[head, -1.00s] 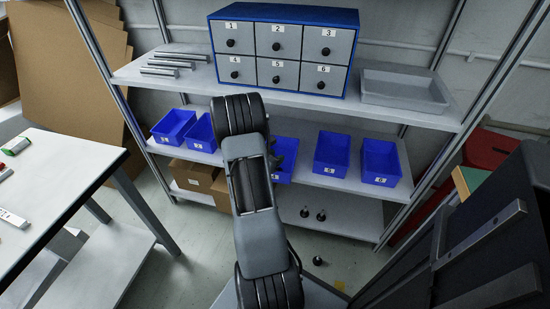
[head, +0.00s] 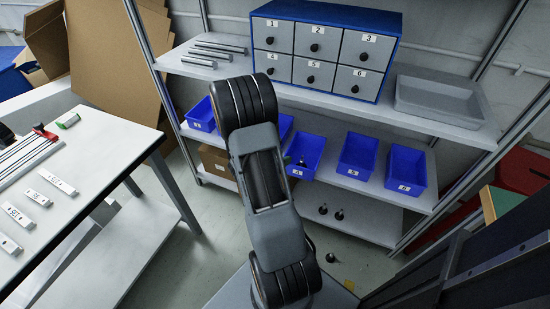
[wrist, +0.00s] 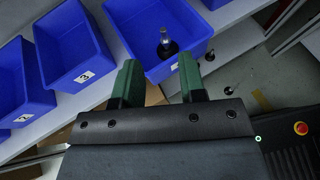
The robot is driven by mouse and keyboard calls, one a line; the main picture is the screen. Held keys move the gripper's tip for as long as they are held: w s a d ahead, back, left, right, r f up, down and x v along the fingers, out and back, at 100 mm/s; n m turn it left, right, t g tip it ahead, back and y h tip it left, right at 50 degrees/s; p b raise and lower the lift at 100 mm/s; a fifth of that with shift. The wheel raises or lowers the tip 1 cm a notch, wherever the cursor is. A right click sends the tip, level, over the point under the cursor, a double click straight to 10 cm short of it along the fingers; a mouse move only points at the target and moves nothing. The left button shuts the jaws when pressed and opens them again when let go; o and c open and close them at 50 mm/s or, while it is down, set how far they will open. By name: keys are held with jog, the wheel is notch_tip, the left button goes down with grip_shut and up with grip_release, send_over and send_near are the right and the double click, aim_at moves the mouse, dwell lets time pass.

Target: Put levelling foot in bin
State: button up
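A levelling foot (wrist: 166,44), a silver stud on a dark base, shows inside the opening of a blue bin (wrist: 125,19) in the wrist view. It stands roughly upright, beyond my fingertips and apart from them. My gripper (wrist: 158,78) is open, with green fingers apart and nothing between them, at the front of that bin. In the head view this bin, labelled 4 (head: 310,144), is just right of my arm, which hides most of the gripper. Two other levelling feet (head: 323,209) (head: 339,214) stand on the bottom shelf, and one (head: 331,257) is on the floor.
Bins 5 (head: 361,148) and 6 (head: 409,162) stand to the right, and other blue bins (wrist: 68,44) to the left. A drawer cabinet (head: 325,12) and a grey tray (head: 448,119) are on the shelf above. A white table (head: 95,160) stands at the left.

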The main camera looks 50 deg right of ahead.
jog(key=a+r+m+t+y, duration=0.1)
jog(key=a+r+m+y, duration=0.3)
jog(key=a, duration=0.6)
jog(key=s+a+r+m+t+y, duration=0.1)
jog(key=a+r+m+y, duration=0.3)
jog(key=a, duration=0.7)
jog(key=s+a+r+m+t+y, duration=0.1)
jog(key=a+r+m+y, duration=0.4)
jog(key=a, duration=0.5)
notch_tip(320, 180, up, 2)
jog(key=m+t, duration=0.1)
jog(key=m, duration=0.2)
jog(key=shift+a+m+t, duration=0.3)
jog(key=shift+r, duration=0.1)
jog(key=w+a+r+t+y+p, duration=0.1)
jog(key=w+r+t+p, duration=0.1)
jog(key=r+p, duration=0.75)
jog(key=w+a+r+t+p, duration=0.1)
jog(key=w+a+r+p, duration=0.15)
jog(key=r+p, duration=0.65)
jog(key=s+d+r+g+p, duration=0.2)
jog(key=s+d+r+p, duration=0.1)
jog(key=s+r, duration=0.1)
jog(key=shift+s+r+h+p, duration=0.3)
jog(key=shift+s+r+p, duration=0.1)
jog(key=shift+r, duration=0.05)
jog(key=shift+d, duration=0.1)
